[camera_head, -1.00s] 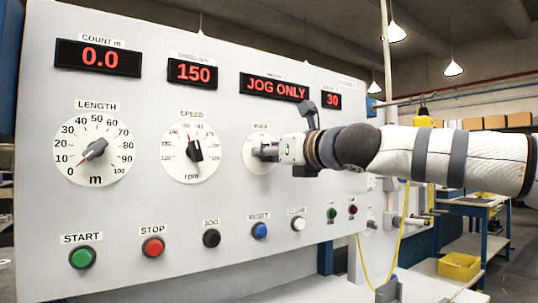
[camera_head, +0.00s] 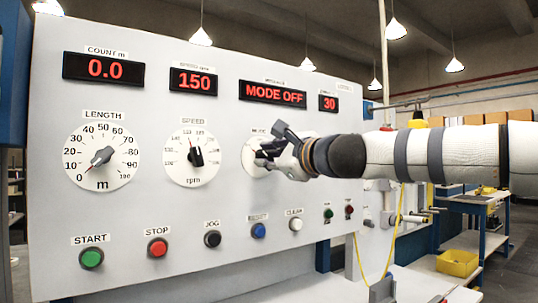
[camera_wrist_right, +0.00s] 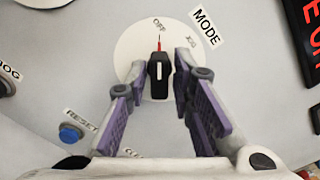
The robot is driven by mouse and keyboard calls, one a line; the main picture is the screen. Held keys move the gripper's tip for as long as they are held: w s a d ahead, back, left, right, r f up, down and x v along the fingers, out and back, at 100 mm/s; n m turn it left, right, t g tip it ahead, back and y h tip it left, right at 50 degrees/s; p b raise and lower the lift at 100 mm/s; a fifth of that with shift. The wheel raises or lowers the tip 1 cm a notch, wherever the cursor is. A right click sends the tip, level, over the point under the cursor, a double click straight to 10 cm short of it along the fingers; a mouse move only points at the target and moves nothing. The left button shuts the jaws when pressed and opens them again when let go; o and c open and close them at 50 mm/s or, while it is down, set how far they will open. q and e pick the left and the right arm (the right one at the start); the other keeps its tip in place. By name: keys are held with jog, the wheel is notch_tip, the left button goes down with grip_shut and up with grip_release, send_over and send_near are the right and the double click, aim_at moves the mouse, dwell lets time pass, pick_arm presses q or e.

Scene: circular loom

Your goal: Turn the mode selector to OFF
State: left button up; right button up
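The mode selector is a black knob (camera_wrist_right: 160,80) with a red pointer line on a white round dial (camera_wrist_right: 130,45). In the right wrist view its pointer aims at the OFF mark, with the JOG mark to the right. In the head view the dial (camera_head: 250,160) is partly hidden by my right gripper (camera_head: 266,158). In the wrist view my right gripper (camera_wrist_right: 160,85) has its purple-padded fingers on either side of the knob, with gaps showing. The mode display (camera_head: 273,94) reads MODE OFF. My left gripper is not in view.
The panel also carries a length dial (camera_head: 101,155) and a speed dial (camera_head: 192,157). Below are START (camera_head: 91,258), STOP (camera_head: 157,247), JOG (camera_head: 212,239), reset (camera_head: 258,230) and clear (camera_head: 295,224) buttons. A yellow bin (camera_head: 458,263) stands at right.

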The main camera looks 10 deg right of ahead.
jog(key=shift+w, duration=0.1)
jog(key=v, duration=0.7)
dwell(1.7)
